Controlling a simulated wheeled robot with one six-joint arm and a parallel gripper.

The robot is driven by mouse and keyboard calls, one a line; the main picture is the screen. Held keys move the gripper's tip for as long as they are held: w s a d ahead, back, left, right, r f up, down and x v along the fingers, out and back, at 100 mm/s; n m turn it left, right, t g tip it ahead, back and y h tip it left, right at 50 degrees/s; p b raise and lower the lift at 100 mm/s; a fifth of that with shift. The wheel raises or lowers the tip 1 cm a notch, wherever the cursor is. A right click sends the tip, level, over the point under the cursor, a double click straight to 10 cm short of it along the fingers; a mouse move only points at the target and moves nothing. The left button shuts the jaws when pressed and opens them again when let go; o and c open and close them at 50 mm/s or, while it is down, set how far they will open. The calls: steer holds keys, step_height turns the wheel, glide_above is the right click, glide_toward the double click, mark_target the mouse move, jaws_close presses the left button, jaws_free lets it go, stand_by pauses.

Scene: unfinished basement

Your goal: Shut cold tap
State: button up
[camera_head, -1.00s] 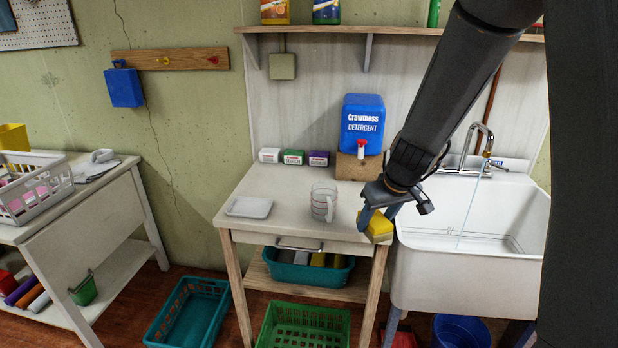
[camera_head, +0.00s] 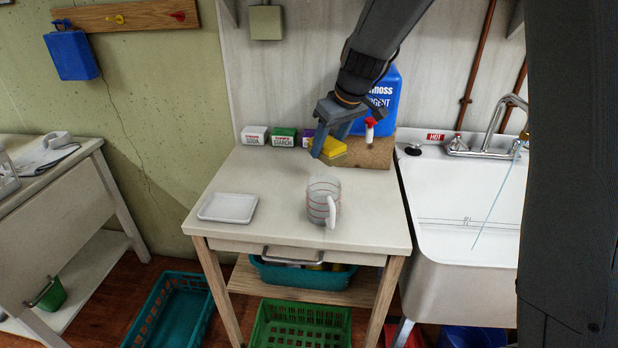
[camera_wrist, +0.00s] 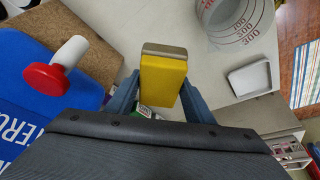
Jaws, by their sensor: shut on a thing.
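The chrome faucet (camera_head: 497,128) stands at the back of the white sink (camera_head: 467,190) on the right. A thin stream of water (camera_head: 492,205) falls from its spout into the basin. A red HOT label (camera_head: 435,137) marks the left side; my own dark body hides the right side, so the cold handle cannot be made out. My gripper (camera_head: 328,150) is over the back of the worktable, left of the sink and away from the faucet. It is shut on a yellow sponge (camera_wrist: 163,82) with a greyish layer, in front of the detergent jug.
The blue detergent jug (camera_head: 385,98) with a red-and-white tap stands on a wooden block (camera_head: 368,154). A clear measuring cup (camera_head: 322,200) and a white tray (camera_head: 228,207) sit on the worktable (camera_head: 270,180). Small boxes (camera_head: 284,137) line its back edge.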

steer(key=f, duration=0.4)
steer(key=f+p, duration=0.1)
steer(key=f, duration=0.4)
steer(key=shift+a+f, duration=0.2)
steer(key=shift+f, duration=0.05)
steer(key=shift+f, duration=0.15)
steer(key=o, duration=0.9)
